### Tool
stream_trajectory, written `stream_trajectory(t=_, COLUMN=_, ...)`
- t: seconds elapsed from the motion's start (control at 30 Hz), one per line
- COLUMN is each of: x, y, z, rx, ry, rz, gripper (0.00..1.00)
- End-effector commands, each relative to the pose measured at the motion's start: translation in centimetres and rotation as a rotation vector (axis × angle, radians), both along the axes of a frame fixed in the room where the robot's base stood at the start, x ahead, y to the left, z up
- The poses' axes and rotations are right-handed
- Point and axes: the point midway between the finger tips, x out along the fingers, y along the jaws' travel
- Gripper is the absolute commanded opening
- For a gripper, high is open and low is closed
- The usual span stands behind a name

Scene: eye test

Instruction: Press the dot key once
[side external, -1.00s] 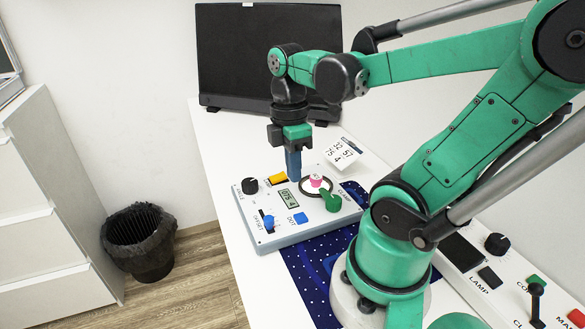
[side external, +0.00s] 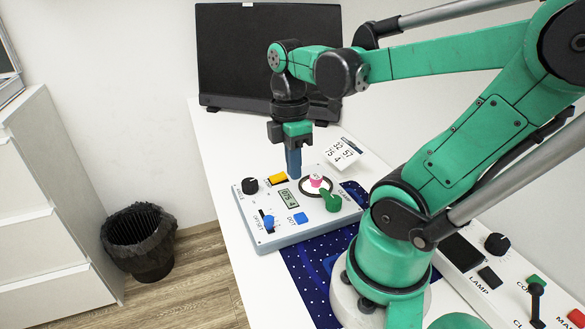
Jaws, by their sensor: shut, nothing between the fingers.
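The dot key is a blue square key (side external: 300,218) labelled DOT, on the front part of a light grey control panel (side external: 286,236). My gripper (side external: 294,174) points straight down with its blue fingers shut and nothing between them. Its tips show over the rear part of the panel, just right of a yellow key (side external: 277,179) and behind the dot key. They are apart from the dot key; I cannot tell their exact height above the panel. A small display (side external: 289,198) lies between the yellow key and the dot key and seems to read 075 4.
On the panel are a black knob (side external: 250,186), a blue OFFSET control (side external: 268,222), a pink knob (side external: 316,180) and a green CLAMP lever (side external: 331,201). A number card (side external: 343,152) and a dark monitor (side external: 268,52) are behind. A second panel (side external: 470,274) is at right.

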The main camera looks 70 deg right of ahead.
Motion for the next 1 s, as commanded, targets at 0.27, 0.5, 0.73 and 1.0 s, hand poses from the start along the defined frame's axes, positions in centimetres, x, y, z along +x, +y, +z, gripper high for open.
stream_trajectory(t=0.27, x=-0.02, y=0.01, z=0.15, rx=0.000, ry=0.000, rz=0.000, gripper=0.00)
stream_trajectory(t=0.5, x=-0.02, y=0.02, z=0.28, rx=0.000, ry=0.000, rz=0.000, gripper=0.00)
stream_trajectory(t=0.73, x=-0.02, y=0.01, z=0.41, rx=0.000, ry=0.000, rz=0.000, gripper=0.00)
stream_trajectory(t=1.0, x=-0.03, y=0.02, z=0.57, rx=0.000, ry=0.000, rz=0.000, gripper=0.00)
